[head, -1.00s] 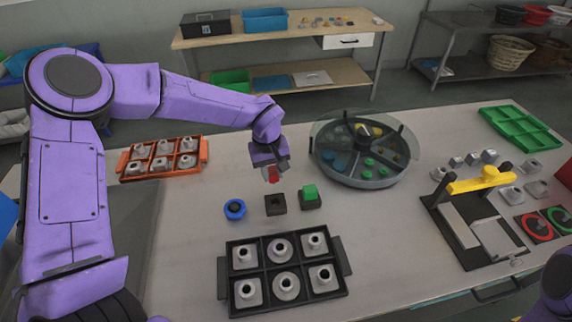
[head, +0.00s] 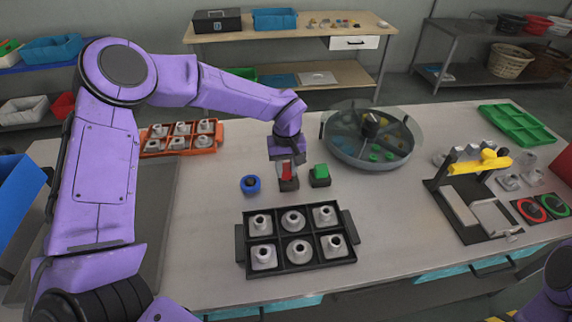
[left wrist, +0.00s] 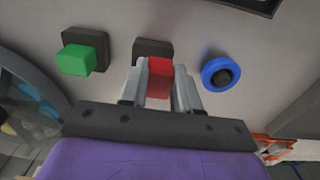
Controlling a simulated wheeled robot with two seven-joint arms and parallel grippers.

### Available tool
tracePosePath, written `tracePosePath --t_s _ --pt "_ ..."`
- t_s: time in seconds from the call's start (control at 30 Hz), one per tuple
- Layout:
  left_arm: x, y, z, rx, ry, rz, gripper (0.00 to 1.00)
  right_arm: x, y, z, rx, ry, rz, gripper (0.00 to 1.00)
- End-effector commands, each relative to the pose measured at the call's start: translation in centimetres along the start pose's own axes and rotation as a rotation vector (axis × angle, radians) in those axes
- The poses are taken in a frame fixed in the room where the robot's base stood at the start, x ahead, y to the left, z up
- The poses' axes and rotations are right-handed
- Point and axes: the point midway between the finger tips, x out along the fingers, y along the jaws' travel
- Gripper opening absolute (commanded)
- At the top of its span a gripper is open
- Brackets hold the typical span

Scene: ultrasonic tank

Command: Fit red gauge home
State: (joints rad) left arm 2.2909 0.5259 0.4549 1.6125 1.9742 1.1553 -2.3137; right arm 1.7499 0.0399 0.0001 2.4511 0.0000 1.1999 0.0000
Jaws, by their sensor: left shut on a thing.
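The red gauge (head: 286,168) is a small red block held between the fingers of my left gripper (head: 287,170). It is right over the middle dark square holder (head: 288,185), and its lower end meets or nearly meets the holder's top; I cannot tell whether any of it is inside. In the left wrist view the red gauge (left wrist: 160,77) shows between the two grey fingers, partly covering the dark holder (left wrist: 152,47). A green gauge (head: 320,170) stands in another dark holder to the right. My right gripper is not in view.
A blue ring with a dark centre (head: 251,184) lies just left of the holder. A black tray of grey parts (head: 240,243) is in front. Behind are an orange tray (head: 220,140) and a round divided bowl (head: 345,155). A yellow-handled fixture (head: 480,163) stands at right.

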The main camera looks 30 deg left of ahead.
Motion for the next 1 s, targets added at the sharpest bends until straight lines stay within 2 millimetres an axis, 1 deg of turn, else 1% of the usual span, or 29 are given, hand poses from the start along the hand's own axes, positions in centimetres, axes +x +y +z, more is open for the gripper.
tracePosePath --t_s 0.33,0.77,1.0 --pt "0.08 -0.31 -0.10 -0.006 -0.001 0.000 0.00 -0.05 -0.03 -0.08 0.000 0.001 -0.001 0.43" --pt "-0.03 0.08 -0.14 -0.004 -0.001 0.001 0.00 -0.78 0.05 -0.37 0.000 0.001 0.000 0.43" --pt "0.07 0.13 -0.17 -0.005 0.000 0.001 0.00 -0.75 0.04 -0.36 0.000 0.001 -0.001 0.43"
